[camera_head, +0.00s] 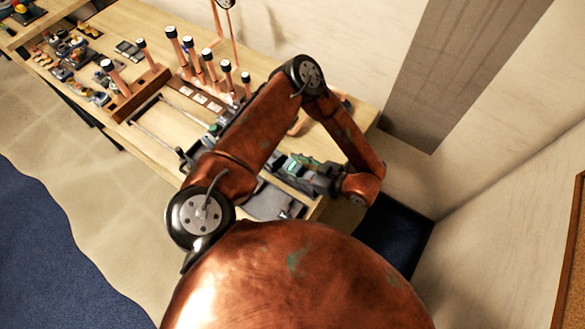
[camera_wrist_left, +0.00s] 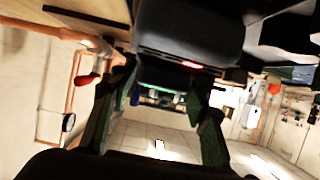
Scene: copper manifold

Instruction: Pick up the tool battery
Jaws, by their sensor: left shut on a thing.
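My left gripper (camera_head: 290,168) is low over the right end of the workbench, pointing left in the head view. Its two green fingers also show in the left wrist view (camera_wrist_left: 162,90), shut on a dark block between their tips, which I take for the tool battery (camera_wrist_left: 165,74). A larger black body with a small red strip (camera_wrist_left: 190,30) is close above the fingers in that view. In the head view my arm and gripper cover most of the battery, so I cannot tell if it is clear of the bench. My right gripper is not in view.
The wooden workbench (camera_head: 165,50) carries a rack of copper pipes with black caps (camera_head: 135,92) and several small parts at the far left. A grey tray (camera_head: 272,201) lies near the gripper. A wall stands behind the bench. Floor is open to the left.

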